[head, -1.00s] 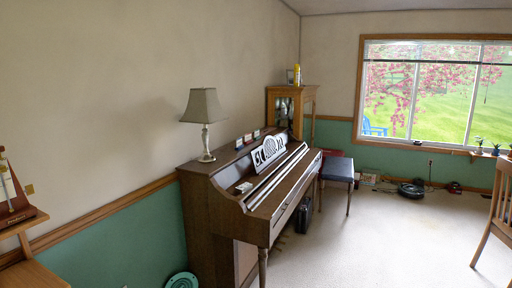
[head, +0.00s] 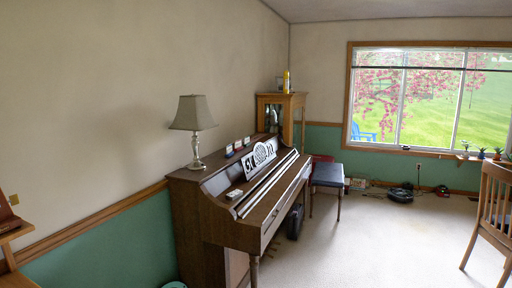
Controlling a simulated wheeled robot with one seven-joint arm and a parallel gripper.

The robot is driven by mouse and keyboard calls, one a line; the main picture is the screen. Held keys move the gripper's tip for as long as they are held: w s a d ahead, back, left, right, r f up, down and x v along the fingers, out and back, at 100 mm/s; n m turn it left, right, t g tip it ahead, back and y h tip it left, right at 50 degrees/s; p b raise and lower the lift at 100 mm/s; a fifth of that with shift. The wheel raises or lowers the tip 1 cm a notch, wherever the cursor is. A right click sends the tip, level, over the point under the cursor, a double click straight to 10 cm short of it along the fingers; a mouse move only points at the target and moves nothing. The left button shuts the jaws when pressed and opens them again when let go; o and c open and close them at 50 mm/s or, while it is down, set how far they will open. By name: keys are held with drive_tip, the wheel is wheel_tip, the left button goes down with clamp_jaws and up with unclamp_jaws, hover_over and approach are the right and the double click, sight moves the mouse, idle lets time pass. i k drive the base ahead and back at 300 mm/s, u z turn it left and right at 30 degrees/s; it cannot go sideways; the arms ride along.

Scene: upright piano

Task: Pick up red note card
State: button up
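A brown upright piano (head: 215,218) stands against the left wall in the head view. Several small card-like items (head: 238,147) stand in a row on its top, too small to tell which is the red note card. A black-and-white sheet or sign (head: 259,158) leans on the music rest. A small pale item (head: 234,194) lies at the near end of the keyboard ledge. My gripper is not in view.
A lamp (head: 193,127) stands on the piano top. A dark-seated bench (head: 326,175) and a wooden cabinet (head: 292,105) are beyond the piano. A wooden chair (head: 491,215) stands at right. The pale carpet (head: 365,240) between is clear.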

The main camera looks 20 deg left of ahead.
sight(238, 143)
drive_tip(key=k, duration=0.25)
drive_tip(key=z, duration=0.35)
drive_tip(key=i, duration=4.7)
drive_tip(key=u, duration=0.9)
drive_tip(key=i, duration=1.3)
drive_tip(key=u, duration=1.6)
drive_tip(key=i, duration=1.05)
drive_tip(key=u, duration=0.65)
